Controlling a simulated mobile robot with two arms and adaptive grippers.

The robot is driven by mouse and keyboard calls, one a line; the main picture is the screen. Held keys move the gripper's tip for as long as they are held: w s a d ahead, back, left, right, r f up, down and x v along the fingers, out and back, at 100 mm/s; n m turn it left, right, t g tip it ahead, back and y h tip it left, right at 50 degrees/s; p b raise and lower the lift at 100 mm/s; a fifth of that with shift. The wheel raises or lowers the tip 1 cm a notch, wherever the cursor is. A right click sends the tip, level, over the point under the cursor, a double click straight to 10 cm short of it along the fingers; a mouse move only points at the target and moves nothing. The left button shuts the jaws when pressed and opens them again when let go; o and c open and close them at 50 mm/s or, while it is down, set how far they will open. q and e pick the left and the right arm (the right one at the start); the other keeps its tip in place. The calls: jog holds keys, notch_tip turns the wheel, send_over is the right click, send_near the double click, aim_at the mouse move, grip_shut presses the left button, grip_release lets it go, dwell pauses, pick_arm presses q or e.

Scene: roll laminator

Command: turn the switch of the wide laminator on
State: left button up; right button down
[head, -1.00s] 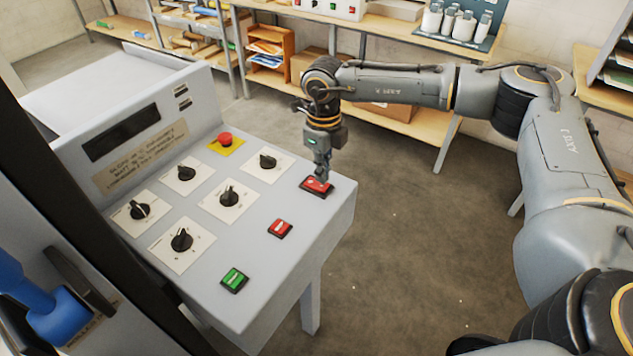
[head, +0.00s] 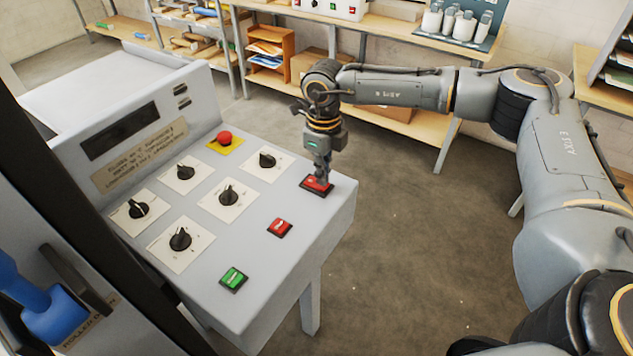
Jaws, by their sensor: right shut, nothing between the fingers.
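The wide laminator's sloping grey control panel (head: 255,235) fills the left and middle of the head view. A red rocker switch (head: 316,187) in a black frame sits near its far right corner. My right gripper (head: 322,180) is shut and empty, pointing down with its fingertips at the switch. The fingers cover part of the switch, so I cannot tell which way it is tipped. Another red switch (head: 279,228) and a green switch (head: 234,279) lie nearer on the panel. My left gripper is not in view.
Several black knobs on white plates, such as one knob (head: 180,239), and a red mushroom button (head: 224,138) stand up from the panel. A blue handle (head: 50,310) is at the lower left. Shelves (head: 400,120) stand behind; the floor (head: 430,240) to the right is clear.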

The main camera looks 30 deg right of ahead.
jog(key=shift+f+b, duration=0.4)
jog(key=shift+f, duration=0.15)
jog(key=shift+r+p, duration=1.95)
jog(key=shift+r, duration=1.6)
jog(key=shift+f, duration=0.1)
